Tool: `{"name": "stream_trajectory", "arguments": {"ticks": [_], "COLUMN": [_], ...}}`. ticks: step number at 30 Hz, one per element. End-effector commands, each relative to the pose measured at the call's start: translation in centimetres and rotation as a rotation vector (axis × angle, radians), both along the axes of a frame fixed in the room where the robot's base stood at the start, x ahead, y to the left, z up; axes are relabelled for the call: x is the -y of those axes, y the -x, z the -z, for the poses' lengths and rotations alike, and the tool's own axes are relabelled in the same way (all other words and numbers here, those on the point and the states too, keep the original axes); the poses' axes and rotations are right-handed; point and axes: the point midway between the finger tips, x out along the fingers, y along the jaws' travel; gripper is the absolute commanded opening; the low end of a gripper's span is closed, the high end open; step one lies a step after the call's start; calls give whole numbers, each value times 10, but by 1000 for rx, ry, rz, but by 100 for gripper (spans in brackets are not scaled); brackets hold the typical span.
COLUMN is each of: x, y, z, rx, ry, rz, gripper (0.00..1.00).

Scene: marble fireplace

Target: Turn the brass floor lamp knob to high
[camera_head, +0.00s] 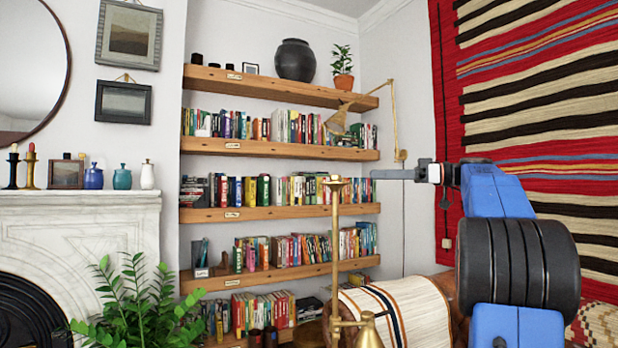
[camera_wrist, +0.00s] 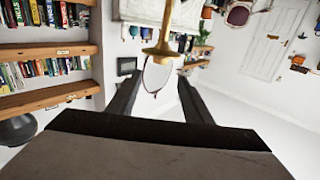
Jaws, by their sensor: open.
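The brass floor lamp (camera_head: 335,235) stands in front of the bookshelves in the head view, its upright pole ending in a small flared top. A brass shade (camera_head: 368,331) and joint show low at the bottom edge. I cannot make out the lamp's knob for certain. My gripper (camera_head: 374,174) is level with the pole's top and to the right of it, pointing left. In the wrist view, which looks upside down, my gripper (camera_wrist: 158,84) is open with nothing between its fingers. The flared brass lamp top (camera_wrist: 160,50) appears just beyond the fingertips, apart from them.
Wooden shelves (camera_head: 280,214) of books fill the alcove behind. A brass wall lamp (camera_head: 396,125) hangs beside them. A draped armchair (camera_head: 410,309) stands below my arm. A leafy plant (camera_head: 135,305) and marble fireplace (camera_head: 80,235) are at left; a striped rug hanging (camera_head: 540,80) is at right.

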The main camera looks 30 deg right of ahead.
Motion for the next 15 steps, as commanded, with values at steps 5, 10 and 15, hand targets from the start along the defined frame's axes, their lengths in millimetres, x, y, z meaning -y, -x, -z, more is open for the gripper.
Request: {"name": "stream_trajectory", "arguments": {"ticks": [5,10,15], "x": [-16,-39,-62], "y": [-12,-31,-49], "z": [0,1,0], "rx": [-1,-3,-3], "ry": [0,-1,-1], "rz": [-3,-4,-3], "gripper": [46,46,46]}}
